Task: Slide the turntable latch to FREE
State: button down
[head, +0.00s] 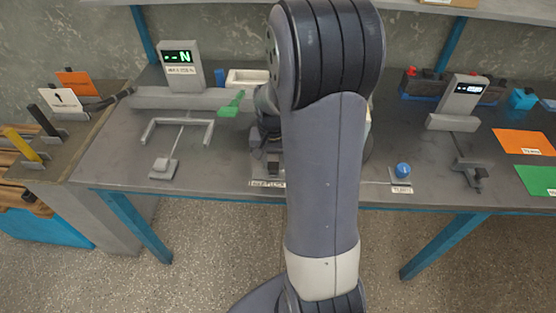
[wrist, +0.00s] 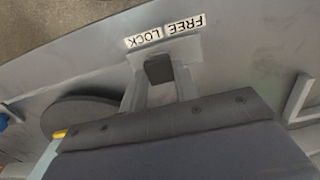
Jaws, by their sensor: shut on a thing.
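The latch's dark block (wrist: 159,68) sits on a small grey plate beside the FREE/LOCK label (wrist: 165,31), which appears upside down in the wrist view. The block looks slightly toward the LOCK half, though the angle makes this hard to judge. My gripper (wrist: 160,85) is shut on the block, one light grey finger on each side. In the head view the label (head: 267,183) shows at the table's front edge, and my arm hides much of the latch area. A dark round disc, apparently the turntable (wrist: 82,107), is partly hidden behind my gripper.
A blue ball knob (head: 403,170) stands right of my arm. A grey bracket (head: 178,134) and a display reading N (head: 181,66) are at left. Another display (head: 461,98) and orange and green sheets (head: 524,142) are at right.

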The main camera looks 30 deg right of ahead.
jog(key=w+a, duration=0.2)
jog(key=a, duration=0.1)
jog(key=c, duration=1.1)
grip_release()
notch_tip(320, 180, up, 11)
jog(key=shift+f, duration=0.1)
